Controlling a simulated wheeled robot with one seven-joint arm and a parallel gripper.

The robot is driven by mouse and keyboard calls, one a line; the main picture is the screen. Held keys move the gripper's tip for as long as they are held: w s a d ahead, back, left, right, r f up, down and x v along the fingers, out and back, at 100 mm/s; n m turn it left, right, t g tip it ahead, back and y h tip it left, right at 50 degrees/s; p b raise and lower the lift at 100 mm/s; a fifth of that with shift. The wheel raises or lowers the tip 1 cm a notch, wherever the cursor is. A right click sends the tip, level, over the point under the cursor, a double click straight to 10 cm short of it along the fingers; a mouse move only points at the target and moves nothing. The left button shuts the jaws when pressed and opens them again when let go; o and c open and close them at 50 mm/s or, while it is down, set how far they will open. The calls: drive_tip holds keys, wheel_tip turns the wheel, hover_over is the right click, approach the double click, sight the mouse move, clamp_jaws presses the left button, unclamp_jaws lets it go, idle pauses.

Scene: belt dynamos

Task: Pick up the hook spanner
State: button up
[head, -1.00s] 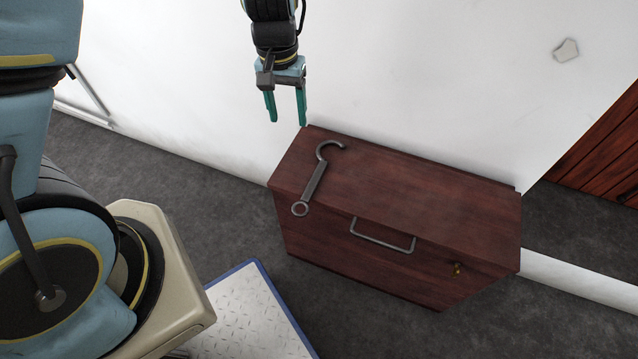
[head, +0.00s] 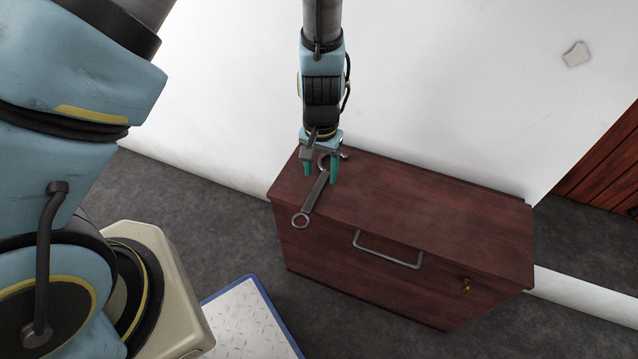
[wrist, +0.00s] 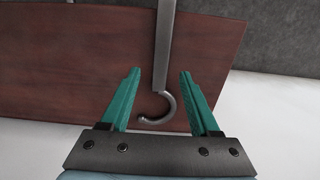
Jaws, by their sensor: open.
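The grey metal hook spanner (head: 314,195) lies on top of the dark red wooden chest. Its ring end points to the chest's front edge and its open hook end to the wall. In the wrist view the spanner (wrist: 163,50) shows its shank and hook between and beyond the fingers. My gripper (head: 320,177) has two green fingers pointing down over the hook end. It is open and empty, and in the wrist view my gripper (wrist: 158,74) has the shank between its fingertip lines, nearer the right finger. The fingers partly hide the hook in the head view; I cannot tell their height above it.
The wooden chest (head: 430,215) stands against a white wall (head: 450,80). It has a front handle (head: 388,250) and a brass latch (head: 466,285). The rest of its top is clear. A blue-edged patterned plate (head: 250,325) lies on the dark floor.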

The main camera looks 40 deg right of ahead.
sight(318, 186)
wheel_tip(318, 186, down, 2)
drive_tip(key=shift+f, duration=0.25)
clamp_jaws()
idle(0.4)
idle(0.3)
